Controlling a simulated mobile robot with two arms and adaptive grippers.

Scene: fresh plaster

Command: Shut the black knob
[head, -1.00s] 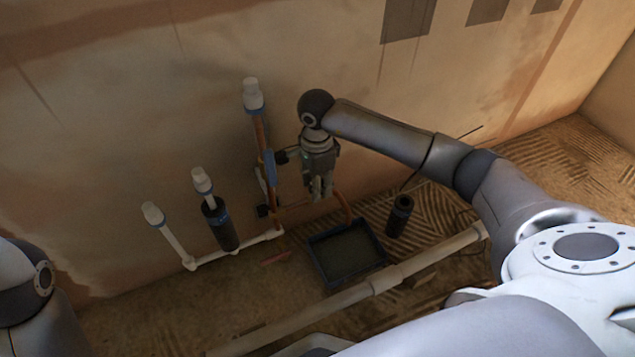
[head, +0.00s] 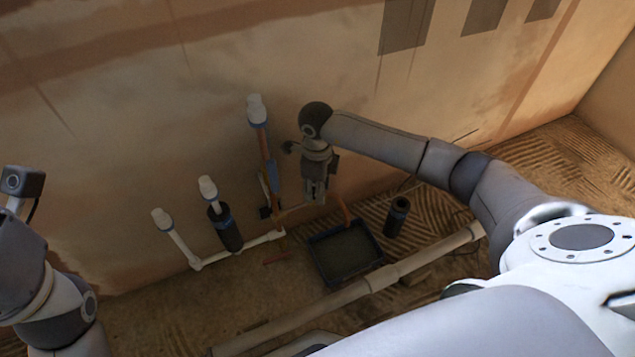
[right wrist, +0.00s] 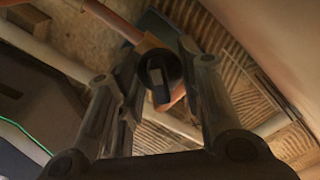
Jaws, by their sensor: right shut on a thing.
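The black knob (right wrist: 157,72) shows in the right wrist view as a dark round piece with a paler bar on its face, on a copper pipe (right wrist: 107,18). My right gripper (right wrist: 158,88) has its fingers on either side of the knob and is shut on it. In the head view this gripper (head: 315,197) points down beside the wall, right of the upright copper pipe, and its fingers hide the knob. My left arm shows at the left edge of the head view, but its fingers are not in view.
White-capped pipes (head: 208,188) stand left of the copper riser (head: 266,148). A blue-rimmed tray (head: 378,247) lies on the floor below the right gripper, with a black cylinder (head: 397,217) to its right. A long pale pipe (head: 425,256) crosses in front.

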